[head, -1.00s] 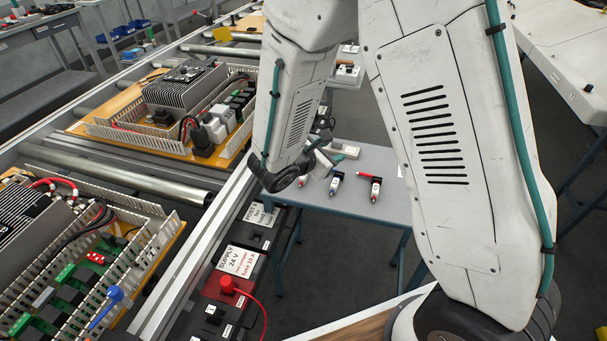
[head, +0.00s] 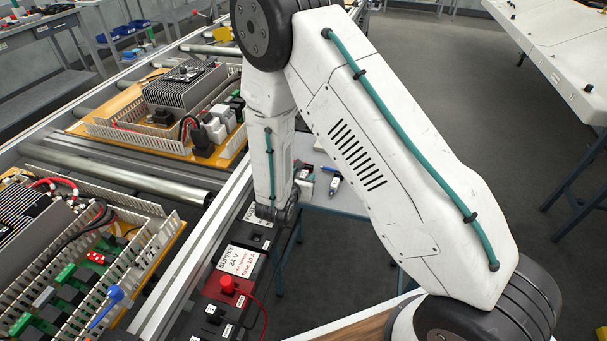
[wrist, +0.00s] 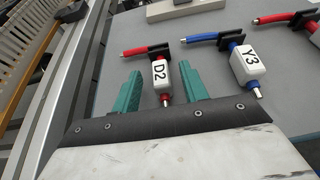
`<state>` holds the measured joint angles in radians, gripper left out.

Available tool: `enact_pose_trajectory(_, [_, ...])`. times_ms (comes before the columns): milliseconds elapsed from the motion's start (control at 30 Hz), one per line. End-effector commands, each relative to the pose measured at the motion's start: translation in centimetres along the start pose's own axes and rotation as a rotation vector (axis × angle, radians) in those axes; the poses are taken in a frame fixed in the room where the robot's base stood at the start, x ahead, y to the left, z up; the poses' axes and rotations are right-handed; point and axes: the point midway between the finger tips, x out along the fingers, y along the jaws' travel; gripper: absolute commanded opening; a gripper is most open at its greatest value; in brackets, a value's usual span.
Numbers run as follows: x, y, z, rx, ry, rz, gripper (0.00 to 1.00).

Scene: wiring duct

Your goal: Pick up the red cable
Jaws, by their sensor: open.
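A short red cable (wrist: 132,51) with a black clip and a white D2 label lies on the grey table in the wrist view. My gripper (wrist: 160,72) is open, its two green fingers pointing toward the table. The D2 label lies between the fingers, with the red end beyond the left fingertip. Whether the fingers are at its height I cannot tell. A second red cable (wrist: 289,19) lies at the right edge of the wrist view.
A blue cable (wrist: 200,37) with a label ending in 3 lies just right of D2. A pale block (wrist: 185,9) lies behind. The conveyor frame (wrist: 75,65) runs along the left. A supply box with a red plug (head: 228,284) stands nearer in the head view.

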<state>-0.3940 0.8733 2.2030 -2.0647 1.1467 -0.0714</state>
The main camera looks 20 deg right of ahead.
Motion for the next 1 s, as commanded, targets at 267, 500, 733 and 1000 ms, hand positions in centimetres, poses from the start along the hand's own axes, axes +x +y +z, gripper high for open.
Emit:
enact_pose_trajectory(267, [1.3,0.0,0.0,0.0,0.0,0.0,0.44])
enact_pose_trajectory(500, [1.3,0.0,0.0,0.0,0.001,0.0,0.0])
enact_pose_trajectory(733, [1.3,0.0,0.0,0.0,0.0,0.0,0.0])
enact_pose_trajectory(1000, [0.4,0.3,1.8,0.002,-0.001,0.006,0.0])
